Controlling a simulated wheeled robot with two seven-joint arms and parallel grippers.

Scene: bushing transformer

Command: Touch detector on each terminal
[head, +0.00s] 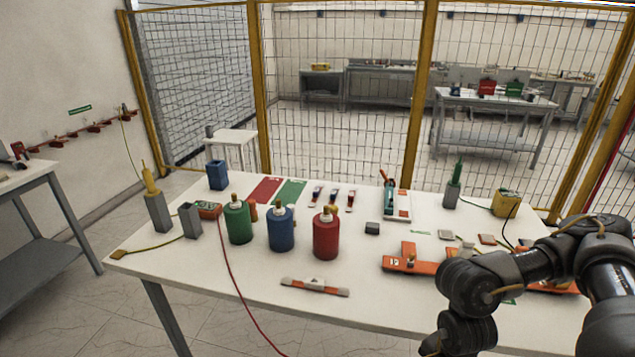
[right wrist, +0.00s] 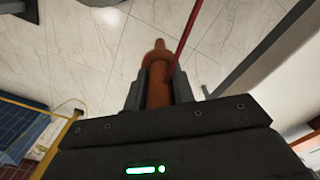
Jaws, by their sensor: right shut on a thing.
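My right gripper (right wrist: 158,78) is shut on an orange-brown rod-shaped probe (right wrist: 157,90) in the right wrist view. Its rounded tip points away from me over the tiled floor, and a red cord (right wrist: 186,45) runs beside it. In the head view my right arm bends down at the lower right; its gripper is out of that frame. Green (head: 238,222), blue (head: 281,230) and red (head: 326,236) cylinders stand upright on the table, each with a brass-coloured terminal on top. The probe touches none of them in view. My left gripper is not in view.
A yellow probe (head: 150,180) and a green probe (head: 458,170) stand in grey holders. A red cable (head: 228,262) hangs over the table's front edge. An orange-and-white bar (head: 314,287) lies in front of the cylinders. Orange fixtures (head: 410,262) lie near my right arm.

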